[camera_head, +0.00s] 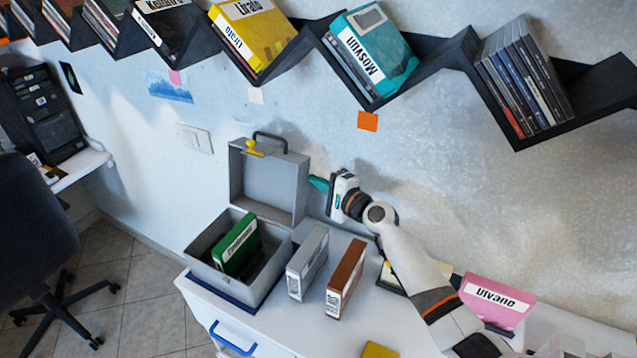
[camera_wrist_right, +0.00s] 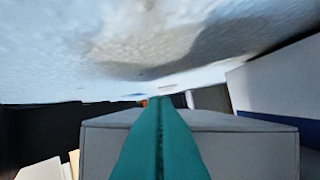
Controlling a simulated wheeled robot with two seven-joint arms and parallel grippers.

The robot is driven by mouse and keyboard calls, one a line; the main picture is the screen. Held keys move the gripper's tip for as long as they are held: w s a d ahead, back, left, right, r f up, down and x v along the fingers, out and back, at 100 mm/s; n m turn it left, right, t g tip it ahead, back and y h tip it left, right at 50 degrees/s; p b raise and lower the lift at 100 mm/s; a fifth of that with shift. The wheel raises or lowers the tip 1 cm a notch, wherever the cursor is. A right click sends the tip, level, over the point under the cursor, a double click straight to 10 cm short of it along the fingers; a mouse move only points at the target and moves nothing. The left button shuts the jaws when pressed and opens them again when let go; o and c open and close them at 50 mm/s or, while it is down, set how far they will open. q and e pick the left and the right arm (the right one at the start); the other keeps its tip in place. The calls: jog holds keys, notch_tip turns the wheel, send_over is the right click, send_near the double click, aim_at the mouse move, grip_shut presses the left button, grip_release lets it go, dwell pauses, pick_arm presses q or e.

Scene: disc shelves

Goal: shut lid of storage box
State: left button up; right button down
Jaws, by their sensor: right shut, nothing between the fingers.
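The grey storage box (camera_head: 203,253) stands on the white cabinet top with its lid (camera_head: 269,183) raised upright at the back. The lid has a dark handle and a yellow latch (camera_head: 253,148). A green case (camera_head: 237,245) stands inside the box. My right gripper (camera_head: 316,183), with teal fingers, is beside the lid's right edge at upper height; touching or apart is unclear. It is shut and empty. In the right wrist view the shut teal fingers (camera_wrist_right: 160,110) point toward a grey box-like surface (camera_wrist_right: 245,148), probably the lid. My left gripper is not in view.
A grey case (camera_head: 307,263) and a brown case (camera_head: 346,279) stand right of the box. A pink case (camera_head: 496,302) lies further right. Zigzag wall shelves (camera_head: 445,58) with discs hang above. An office chair (camera_head: 35,230) stands at left.

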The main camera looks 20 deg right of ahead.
jog(key=shift+s+a+r, duration=0.1)
jog(key=shift+a, duration=0.05)
jog(key=shift+s+a+r+n+t+b, duration=0.55)
jog(key=shift+s+a+n+b, duration=0.3)
jog(key=shift+n, duration=0.45)
jog(key=shift+s+a+r+n+t+y+b, duration=0.3)
jog(key=shift+s+a+r+n+b, duration=0.2)
jog(key=shift+s+a+n+b, duration=0.5)
jog(key=shift+s+a+r+n+t+y+b, duration=0.25)
jog(key=shift+s+a+r+n+b, duration=0.35)
jog(key=shift+n, duration=0.6)
jog(key=shift+f+y, duration=0.1)
jog(key=shift+y, duration=0.15)
jog(key=shift+s, duration=0.1)
